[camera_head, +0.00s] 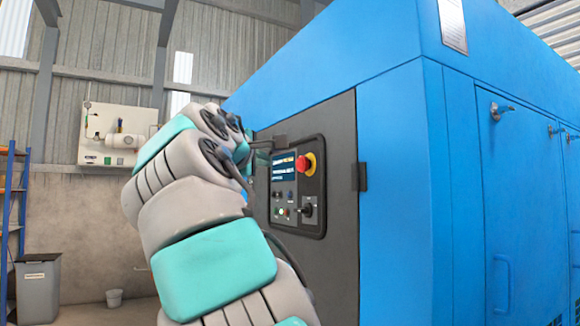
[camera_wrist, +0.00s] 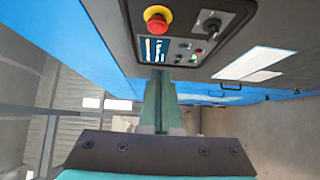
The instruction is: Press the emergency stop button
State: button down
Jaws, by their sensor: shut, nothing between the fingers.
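The emergency stop button is a red mushroom head on a yellow collar (camera_head: 305,164). It sits at the upper right of the dark control panel (camera_head: 313,215), and it also shows near the top of the wrist view (camera_wrist: 157,25). My gripper (camera_wrist: 160,74) is shut and empty, its greenish fingertips together below the panel's small screen in the wrist view. The fingertips appear apart from the button, which stands clear of them. In the head view my arm hides the panel's left side, and the fingertips cannot be made out clearly.
The panel also carries a screen (camera_head: 284,167), small lit buttons and a key-like switch (camera_head: 307,210). It is set in a grey door of a large blue cabinet (camera_head: 395,150). A grey bin (camera_head: 38,290) and a blue shelf (camera_head: 12,200) stand far left.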

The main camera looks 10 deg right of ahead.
aim_at(299, 164)
jog(key=shift+w+a+r, duration=0.1)
jog(key=shift+a+r, duration=0.05)
jog(key=shift+r, duration=0.1)
jog(key=s+d+p+x, duration=0.1)
jog(key=d+p+x, duration=0.1)
jog(key=x, duration=1)
jog(key=shift+d+r, duration=0.15)
jog(key=shift+d, duration=0.35)
jog(key=shift+w, duration=0.15)
jog(key=shift+d+r, duration=0.1)
